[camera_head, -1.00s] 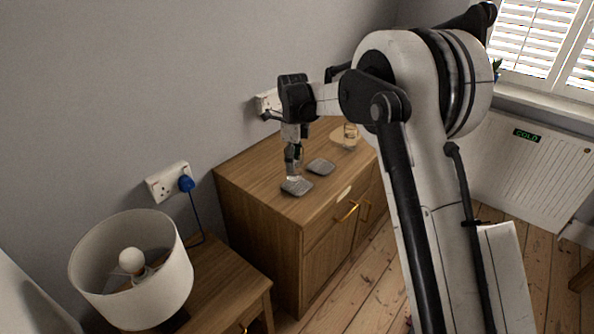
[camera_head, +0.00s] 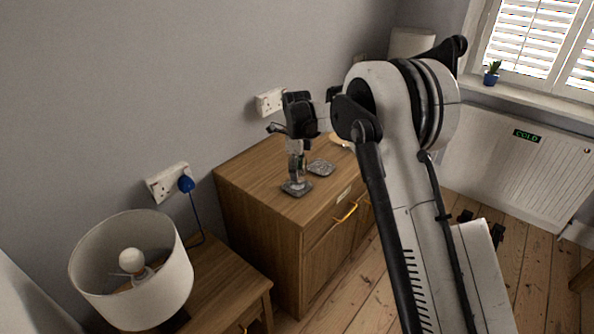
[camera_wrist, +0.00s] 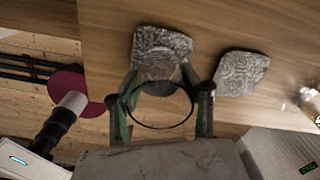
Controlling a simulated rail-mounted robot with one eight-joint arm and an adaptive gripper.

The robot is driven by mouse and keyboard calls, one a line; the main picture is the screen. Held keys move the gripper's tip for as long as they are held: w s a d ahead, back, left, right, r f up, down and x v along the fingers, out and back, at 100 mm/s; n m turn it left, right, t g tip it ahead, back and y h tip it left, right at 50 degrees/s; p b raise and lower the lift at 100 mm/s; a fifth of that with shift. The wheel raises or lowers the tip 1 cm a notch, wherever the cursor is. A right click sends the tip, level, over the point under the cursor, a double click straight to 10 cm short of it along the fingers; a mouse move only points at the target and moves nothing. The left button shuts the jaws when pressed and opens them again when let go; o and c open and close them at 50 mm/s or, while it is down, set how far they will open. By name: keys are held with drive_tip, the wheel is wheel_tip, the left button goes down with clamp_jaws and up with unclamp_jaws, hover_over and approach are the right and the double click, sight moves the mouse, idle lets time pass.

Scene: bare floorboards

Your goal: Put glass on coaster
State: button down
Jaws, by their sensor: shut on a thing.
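My gripper (camera_wrist: 162,103) is shut on a clear glass (camera_wrist: 160,126), with one finger on each side of its round rim. In the head view my gripper (camera_head: 296,172) points down over the front grey coaster (camera_head: 297,189) on the wooden cabinet. In the wrist view that coaster (camera_wrist: 162,40) shows just beyond and through the glass, which partly covers it. I cannot tell whether the glass base touches it. The glass is hard to make out in the head view. A second grey coaster (camera_head: 321,168) lies behind and to the right, bare; it also shows in the wrist view (camera_wrist: 242,73).
The cabinet top (camera_head: 252,172) is clear at left. A round pale board (camera_head: 339,138) lies at its back, partly hidden by my arm. Another clear object (camera_wrist: 306,97) shows at the wrist view's right edge. A lamp (camera_head: 130,265) stands on a lower table at left.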

drive_tip(key=shift+f, duration=0.15)
drive_tip(key=c, duration=1)
unclamp_jaws()
wheel_tip(320, 180, up, 12)
drive_tip(key=s+d+r+n+t, duration=0.2)
drive_tip(key=s+d+r+n, duration=0.3)
drive_tip(key=s+d+r, duration=0.4)
drive_tip(key=s+d+r+n+t, duration=0.1)
drive_tip(key=s+d+r+n, duration=0.45)
drive_tip(key=s, duration=0.45)
drive_tip(key=s+d+f+n+t, duration=0.1)
drive_tip(key=s+d+f+n, duration=0.1)
drive_tip(key=s, duration=0.6)
drive_tip(key=s+d+f+n+t, duration=0.1)
drive_tip(key=s+d+n, duration=0.3)
drive_tip(key=s, duration=0.4)
drive_tip(key=s+d+f+n+t, duration=0.2)
drive_tip(key=s+f+n, duration=0.1)
drive_tip(key=s, duration=0.6)
drive_tip(key=shift+d+f+n, duration=0.35)
drive_tip(key=shift+d+n, duration=0.05)
drive_tip(key=shift+n, duration=0.35)
